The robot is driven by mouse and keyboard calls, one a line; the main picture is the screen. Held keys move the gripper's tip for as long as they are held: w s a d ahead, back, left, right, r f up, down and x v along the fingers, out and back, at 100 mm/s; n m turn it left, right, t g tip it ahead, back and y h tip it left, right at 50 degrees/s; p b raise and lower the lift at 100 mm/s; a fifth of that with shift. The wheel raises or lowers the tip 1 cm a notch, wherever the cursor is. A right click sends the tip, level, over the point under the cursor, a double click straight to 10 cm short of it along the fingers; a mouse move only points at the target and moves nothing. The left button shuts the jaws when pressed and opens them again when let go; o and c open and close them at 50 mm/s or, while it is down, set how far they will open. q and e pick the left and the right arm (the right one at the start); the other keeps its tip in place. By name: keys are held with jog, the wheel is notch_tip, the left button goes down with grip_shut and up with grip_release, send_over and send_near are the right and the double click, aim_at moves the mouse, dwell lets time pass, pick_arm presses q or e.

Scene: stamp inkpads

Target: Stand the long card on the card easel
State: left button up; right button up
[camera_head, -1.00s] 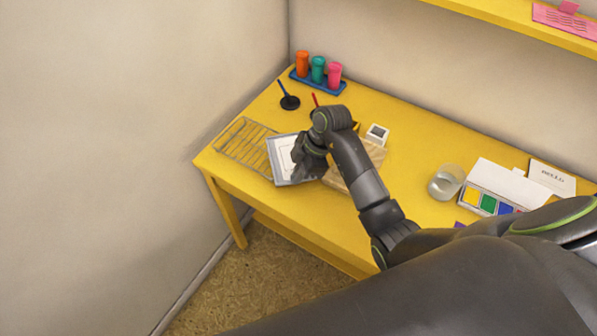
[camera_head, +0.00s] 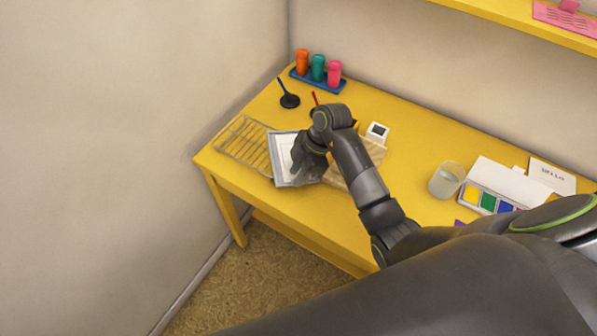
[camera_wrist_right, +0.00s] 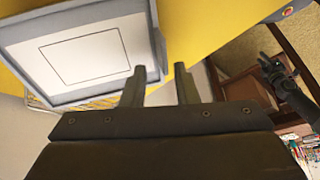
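A grey-framed tray (camera_head: 270,158) with a white sheet bearing a thin black rectangle sits at the left of the yellow table; it fills the upper left of the right wrist view (camera_wrist_right: 148,82). My right gripper (camera_head: 298,168) is low at its right side. In the wrist view its two fingers (camera_wrist_right: 158,72) are apart with nothing held between them, close to the tray's edge. A light wooden block (camera_head: 374,152) is partly hidden behind my right arm. A white lettered card (camera_head: 552,177) is at the far right. I cannot tell which things are the long card and easel. My left gripper (camera_wrist_right: 274,72) is small and dark in the wrist view.
A wire rack (camera_head: 240,140) lies left of the tray. Orange, teal and pink bottles stand in a blue holder (camera_head: 318,82) at the back. A black-based stamp (camera_head: 289,101), a clear cup (camera_head: 446,180) and a coloured inkpad set (camera_head: 490,200) are also there. A yellow shelf (camera_head: 500,18) is above.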

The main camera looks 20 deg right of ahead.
jog(key=v, duration=1.2)
jog(key=shift+a+r, duration=0.1)
jog(key=shift+r, duration=0.05)
